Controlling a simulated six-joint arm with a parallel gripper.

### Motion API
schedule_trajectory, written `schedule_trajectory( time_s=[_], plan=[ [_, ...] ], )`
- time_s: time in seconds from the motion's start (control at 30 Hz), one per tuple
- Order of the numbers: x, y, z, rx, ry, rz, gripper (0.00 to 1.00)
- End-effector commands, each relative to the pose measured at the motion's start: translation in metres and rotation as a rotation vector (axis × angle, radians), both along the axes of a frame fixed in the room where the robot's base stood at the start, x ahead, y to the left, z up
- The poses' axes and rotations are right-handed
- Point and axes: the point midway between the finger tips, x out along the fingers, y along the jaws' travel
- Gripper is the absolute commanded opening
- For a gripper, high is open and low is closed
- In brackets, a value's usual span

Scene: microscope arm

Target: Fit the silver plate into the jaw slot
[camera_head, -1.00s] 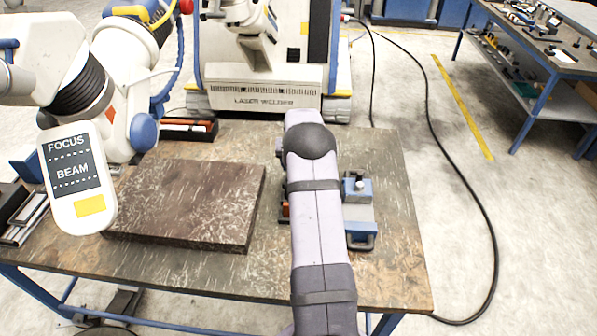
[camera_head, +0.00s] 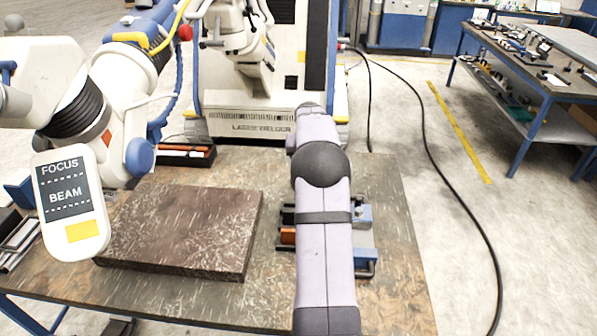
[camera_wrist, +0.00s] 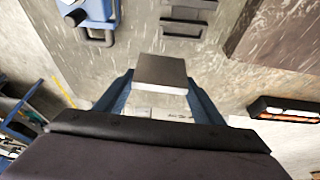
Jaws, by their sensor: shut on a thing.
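The silver plate (camera_wrist: 160,72) is a flat grey rectangle with a bright edge, held between the blue fingers of my gripper (camera_wrist: 160,84) in the wrist view. My gripper is shut on it. The blue vise (camera_wrist: 96,10) shows partly at the top of the wrist view, apart from the plate. In the head view the vise (camera_head: 364,216) is partly covered by my arm, with an orange part at its left. I cannot make out the jaw slot. My gripper and the plate are hidden by my arm in the head view.
A thick dark slab (camera_head: 180,230) lies left of the vise on the workbench (camera_head: 400,270). A tray of tools (camera_head: 185,155) lies at the back, before the laser welder (camera_head: 265,125). A white control panel (camera_head: 70,200) hangs over the bench's left side.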

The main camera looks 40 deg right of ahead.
Motion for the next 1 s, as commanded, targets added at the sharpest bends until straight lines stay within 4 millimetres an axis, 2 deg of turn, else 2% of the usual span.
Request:
schedule_trajectory(
  time_s=[0.03, 0.23, 0.37, 0.5, 0.73, 1.0],
  plan=[
    [-0.007, -0.011, 0.013, -0.003, -0.004, -0.020, 0.34],
    [-0.034, -0.045, 0.047, -0.004, -0.004, -0.089, 0.34],
    [-0.059, -0.062, 0.063, -0.002, -0.002, -0.135, 0.34],
    [-0.093, -0.075, 0.075, -0.001, -0.001, -0.194, 0.34],
    [-0.148, -0.074, 0.076, -0.001, 0.000, -0.294, 0.34],
    [-0.206, -0.046, 0.054, 0.001, 0.000, -0.391, 0.34]
  ],
)
